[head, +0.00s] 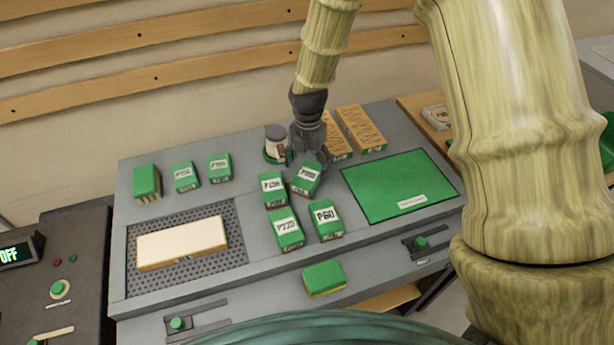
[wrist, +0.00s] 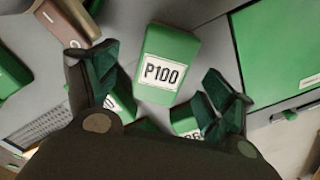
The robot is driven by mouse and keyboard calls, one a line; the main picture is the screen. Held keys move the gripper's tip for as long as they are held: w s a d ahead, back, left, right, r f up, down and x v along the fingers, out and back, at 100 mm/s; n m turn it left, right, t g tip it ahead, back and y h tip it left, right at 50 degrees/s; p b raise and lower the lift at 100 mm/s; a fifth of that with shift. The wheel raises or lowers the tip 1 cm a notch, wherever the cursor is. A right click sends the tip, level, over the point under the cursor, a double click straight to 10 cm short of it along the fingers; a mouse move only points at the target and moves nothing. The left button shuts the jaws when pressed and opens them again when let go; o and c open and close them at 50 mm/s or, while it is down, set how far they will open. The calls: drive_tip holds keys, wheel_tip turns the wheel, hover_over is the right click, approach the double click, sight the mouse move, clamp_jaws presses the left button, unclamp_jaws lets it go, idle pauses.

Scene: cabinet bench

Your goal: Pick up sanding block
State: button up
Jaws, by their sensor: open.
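Several green sanding blocks with white grit labels lie on the grey bench. The block marked P100 (wrist: 168,58) is in the middle of the wrist view, between and beyond my gripper's fingertips (wrist: 160,80). In the head view, my gripper (head: 307,152) points down just above a labelled block (head: 307,180), which appears to be the same one. The gripper is open and empty. Blocks marked P220 (head: 286,231) and P60 (head: 325,221) lie in front, and another labelled block (head: 272,189) lies close on the left. The fingers partly hide neighbouring blocks in the wrist view.
A can (head: 276,142) and tan wooden blocks (head: 361,129) stand behind my gripper. A green mat (head: 390,178) lies to the right. On the left are a pale board (head: 180,243) on a perforated panel (head: 236,220) and more green blocks (head: 219,168).

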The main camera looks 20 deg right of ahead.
sight(308, 174)
drive_tip(key=shift+s+f+p, duration=0.55)
drive_tip(key=shift+s+p, duration=0.1)
drive_tip(key=shift+s, duration=0.1)
drive_tip(key=shift+w+f, duration=0.25)
drive_tip(key=shift+f, duration=0.5)
drive_tip(key=shift+w+f, duration=0.25)
drive_tip(key=shift+f, duration=0.45)
drive_tip(key=shift+s+r, duration=0.15)
drive_tip(key=shift+s, duration=0.1)
drive_tip(key=shift+w, duration=0.15)
drive_tip(key=c, duration=1.3)
drive_tip(key=shift+r+b, duration=1.25)
drive_tip(key=shift+r, duration=3.7)
